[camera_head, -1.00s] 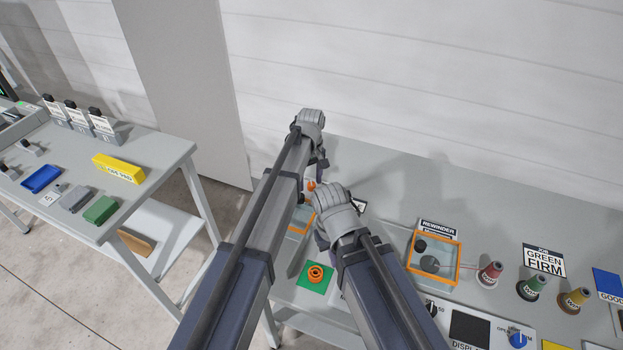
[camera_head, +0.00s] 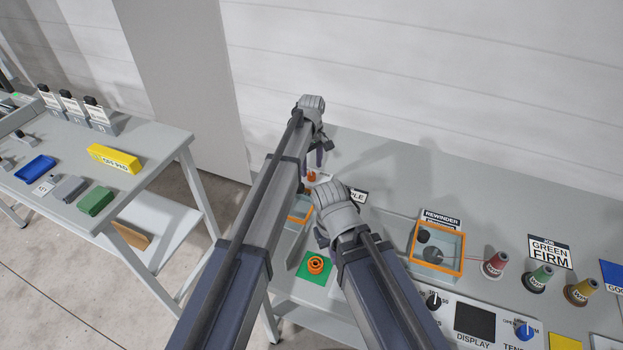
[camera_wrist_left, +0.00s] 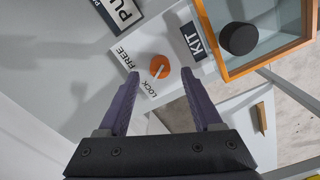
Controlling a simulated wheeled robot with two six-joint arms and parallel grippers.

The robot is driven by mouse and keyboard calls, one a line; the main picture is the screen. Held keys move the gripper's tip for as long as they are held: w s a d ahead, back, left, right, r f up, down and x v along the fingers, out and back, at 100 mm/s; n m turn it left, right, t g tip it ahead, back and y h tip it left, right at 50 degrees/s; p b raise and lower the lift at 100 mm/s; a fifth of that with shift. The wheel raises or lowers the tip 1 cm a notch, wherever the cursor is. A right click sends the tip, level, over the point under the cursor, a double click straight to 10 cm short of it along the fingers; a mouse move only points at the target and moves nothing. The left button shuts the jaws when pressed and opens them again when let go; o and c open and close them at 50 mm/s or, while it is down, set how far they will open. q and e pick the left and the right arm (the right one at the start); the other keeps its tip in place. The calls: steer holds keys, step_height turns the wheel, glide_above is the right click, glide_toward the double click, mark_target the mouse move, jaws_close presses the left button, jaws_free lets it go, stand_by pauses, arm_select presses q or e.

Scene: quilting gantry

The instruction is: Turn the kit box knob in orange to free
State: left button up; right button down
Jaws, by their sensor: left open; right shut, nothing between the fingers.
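The orange knob (camera_wrist_left: 160,67) sits on a white plate (camera_wrist_left: 140,48) marked FREE and LOCK in the left wrist view. Its white mark points toward LOCK. In the head view the knob (camera_head: 311,177) shows just below my left gripper (camera_head: 320,158). In the wrist view my left gripper (camera_wrist_left: 160,75) is open, one finger to each side of the knob, and I see no contact. The kit box (camera_wrist_left: 270,61), with an orange rim and a black knob on its lid, stands right of the KIT label. My right gripper (camera_head: 321,238) is shut and empty, its fingers mostly hidden.
A green pad (camera_head: 308,273) with an orange ring lies near the table's front edge. The rewinder box (camera_head: 437,248) and several coloured spools stand to the right. A separate table (camera_head: 150,165) stands at the left.

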mark_target(311, 174)
arm_select(q)
step_height(311, 174, down, 4)
steer(key=b, duration=0.2)
steer(key=shift+r+b, duration=0.2)
steer(key=shift+b, duration=0.1)
arm_select(e)
step_height(311, 174, down, 4)
steer(key=shift+r, duration=0.15)
steer(key=shift+r, duration=0.1)
arm_select(q)
jaws_close()
